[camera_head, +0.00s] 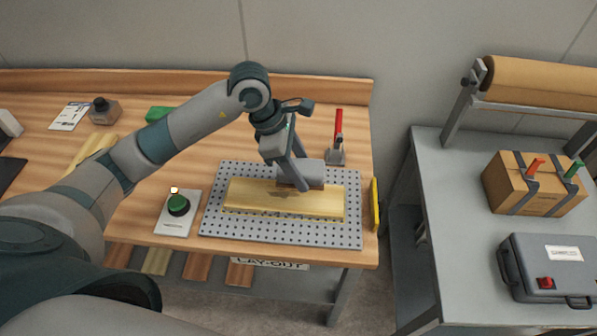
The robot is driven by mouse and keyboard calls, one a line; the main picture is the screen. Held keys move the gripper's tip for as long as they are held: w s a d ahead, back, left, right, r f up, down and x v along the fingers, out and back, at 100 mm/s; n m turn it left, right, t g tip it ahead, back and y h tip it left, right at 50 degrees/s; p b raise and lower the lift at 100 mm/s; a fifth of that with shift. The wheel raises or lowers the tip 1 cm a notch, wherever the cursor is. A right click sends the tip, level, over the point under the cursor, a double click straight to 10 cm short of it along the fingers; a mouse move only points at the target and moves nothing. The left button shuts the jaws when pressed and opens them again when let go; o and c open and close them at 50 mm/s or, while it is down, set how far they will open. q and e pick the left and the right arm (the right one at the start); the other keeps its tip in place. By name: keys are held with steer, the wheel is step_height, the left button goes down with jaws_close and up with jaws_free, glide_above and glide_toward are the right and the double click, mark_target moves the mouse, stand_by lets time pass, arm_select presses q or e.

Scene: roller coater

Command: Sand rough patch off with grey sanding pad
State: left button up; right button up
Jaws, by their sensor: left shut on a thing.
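My left gripper (299,183) reaches in from the left and is shut on the grey sanding pad (314,173). The pad is over the right half of a pale yellow wooden board (255,195) and seems to touch its top near the far edge. The board lies flat on a grey perforated plate (285,231) on the wooden bench. A small darker mark (292,195) on the board by the fingertips may be the rough patch; the gripper and pad partly hide that area. My right gripper is not in view.
A red-handled clamp (338,137) stands behind the plate. A grey table (424,181) at right holds a strapped box (533,183) and a dark case (545,266).

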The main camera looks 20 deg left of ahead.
mark_target(306, 174)
arm_select(q)
steer(key=shift+d, duration=0.1)
